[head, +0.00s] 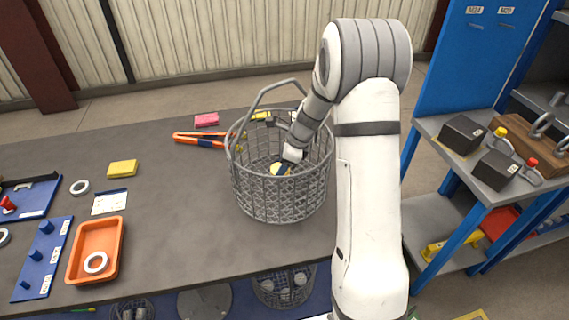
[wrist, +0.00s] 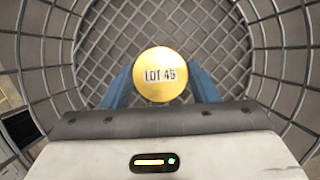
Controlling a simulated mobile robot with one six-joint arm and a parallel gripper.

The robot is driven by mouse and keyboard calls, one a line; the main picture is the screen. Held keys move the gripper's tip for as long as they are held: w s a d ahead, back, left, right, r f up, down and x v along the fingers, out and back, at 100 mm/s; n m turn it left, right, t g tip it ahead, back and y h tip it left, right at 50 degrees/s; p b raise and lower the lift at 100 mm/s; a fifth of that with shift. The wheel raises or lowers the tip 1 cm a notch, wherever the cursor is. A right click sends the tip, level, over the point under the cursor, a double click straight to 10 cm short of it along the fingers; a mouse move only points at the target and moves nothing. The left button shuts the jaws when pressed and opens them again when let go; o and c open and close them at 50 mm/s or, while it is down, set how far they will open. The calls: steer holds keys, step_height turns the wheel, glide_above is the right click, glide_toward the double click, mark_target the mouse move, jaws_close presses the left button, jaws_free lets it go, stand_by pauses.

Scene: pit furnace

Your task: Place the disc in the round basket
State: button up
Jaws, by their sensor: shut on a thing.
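The disc (wrist: 159,62) is round and yellow and reads "LOT 45" in the wrist view. My gripper (wrist: 160,82) is shut on it, with a blue finger at each side. The round basket (head: 282,201) is grey wire mesh with a raised handle and stands on the table's right part. In the head view my gripper (head: 283,163) reaches down inside the basket's rim, and the disc (head: 277,169) shows as a small yellow shape through the opening. The mesh floor lies beyond the disc in the wrist view. The gap between disc and floor is hard to judge.
An orange tray (head: 78,274) with a ring stands at the left, near a blue peg board (head: 42,258). A yellow block (head: 122,168) lies mid-left. The table between tray and basket is clear.

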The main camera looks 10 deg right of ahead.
steer(key=shift+f, duration=0.15)
steer(key=o, duration=1.4)
steer(key=shift+c, duration=0.2)
steer(key=v, duration=0.8)
steer(key=shift+r, duration=0.4)
steer(key=shift+a, duration=0.15)
